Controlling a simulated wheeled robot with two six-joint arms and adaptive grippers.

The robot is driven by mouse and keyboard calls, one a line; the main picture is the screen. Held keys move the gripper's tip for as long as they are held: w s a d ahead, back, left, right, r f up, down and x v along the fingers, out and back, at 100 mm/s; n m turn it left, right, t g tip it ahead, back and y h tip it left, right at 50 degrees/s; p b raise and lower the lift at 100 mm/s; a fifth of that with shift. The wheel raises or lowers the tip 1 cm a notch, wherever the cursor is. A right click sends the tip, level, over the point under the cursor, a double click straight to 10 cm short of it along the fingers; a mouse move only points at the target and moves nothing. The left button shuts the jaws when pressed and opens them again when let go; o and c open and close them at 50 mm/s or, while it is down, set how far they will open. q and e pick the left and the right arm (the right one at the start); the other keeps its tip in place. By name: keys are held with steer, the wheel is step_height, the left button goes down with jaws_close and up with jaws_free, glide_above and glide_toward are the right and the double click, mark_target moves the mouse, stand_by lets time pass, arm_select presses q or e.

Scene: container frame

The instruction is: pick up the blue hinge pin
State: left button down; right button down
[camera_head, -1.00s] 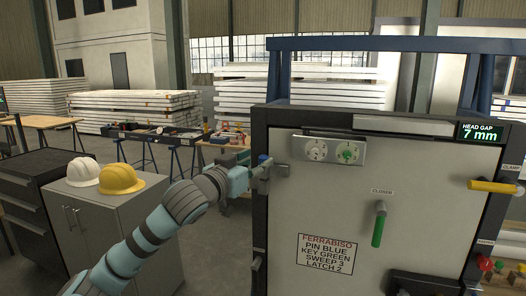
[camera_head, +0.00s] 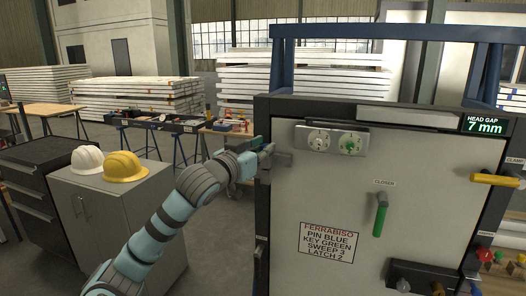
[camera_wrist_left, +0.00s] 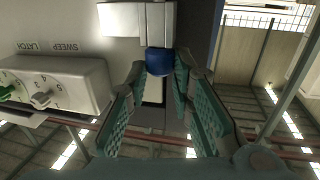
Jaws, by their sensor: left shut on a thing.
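The blue hinge pin (camera_wrist_left: 160,62) shows in the left wrist view as a round blue head at the end of a pale hinge block (camera_wrist_left: 158,22). My left gripper (camera_wrist_left: 158,72) has its teal padded fingers on both sides of the blue head and is shut on it. In the head view my left gripper (camera_head: 266,153) is at the upper hinge on the left edge of the grey door (camera_head: 330,185). The blue head is hidden there by the gripper. The pin appears to be still at the hinge. My right gripper is not in view.
The door carries a two-dial panel (camera_head: 331,141), a green handle (camera_head: 380,217) and an instruction sign (camera_head: 330,242). A yellow clamp handle (camera_head: 495,180) sticks out at the right. A grey cabinet (camera_head: 120,215) with two helmets stands left of my arm.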

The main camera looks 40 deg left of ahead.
arm_select(q)
step_height(320, 180, up, 20)
steer(key=p, duration=0.5)
